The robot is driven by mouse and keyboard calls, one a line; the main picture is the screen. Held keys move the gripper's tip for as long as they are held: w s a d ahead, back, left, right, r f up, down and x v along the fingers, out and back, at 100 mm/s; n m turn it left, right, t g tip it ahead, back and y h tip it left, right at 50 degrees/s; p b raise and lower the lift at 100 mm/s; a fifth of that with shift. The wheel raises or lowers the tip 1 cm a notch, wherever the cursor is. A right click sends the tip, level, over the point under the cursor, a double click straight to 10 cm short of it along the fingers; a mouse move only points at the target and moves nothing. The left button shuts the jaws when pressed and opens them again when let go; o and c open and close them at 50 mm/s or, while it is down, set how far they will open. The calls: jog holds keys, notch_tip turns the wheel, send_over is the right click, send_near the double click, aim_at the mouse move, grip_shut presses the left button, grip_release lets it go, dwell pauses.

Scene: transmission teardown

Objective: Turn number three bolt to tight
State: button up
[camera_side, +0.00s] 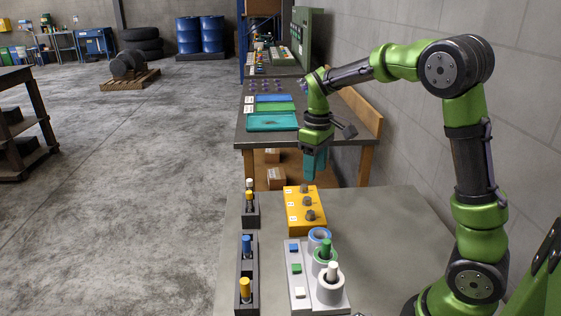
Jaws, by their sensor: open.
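A yellow block (295,227) lies on the near grey table and carries three grey bolts in a row: a far bolt (304,188), a middle bolt (306,201) and a near bolt (310,215). Small white labels sit left of the bolts; their marks are too small to read, so I cannot tell which is number three. My gripper (310,178) is open, with teal fingers pointing down, just above and behind the far bolt in the picture. Whether it touches the bolt cannot be told. No part shows in its jaws.
Nearer me, a white holder (296,270) has three round sockets, with a green and a white peg standing in two. Dark racks (246,270) with blue, yellow and white pegs stand on the left. A farther bench holds coloured trays (272,122).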

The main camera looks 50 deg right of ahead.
aim_at(312, 212)
notch_tip(312, 212, down, 13)
jog(key=shift+f, duration=0.15)
jog(key=shift+c, duration=0.3)
grip_shut()
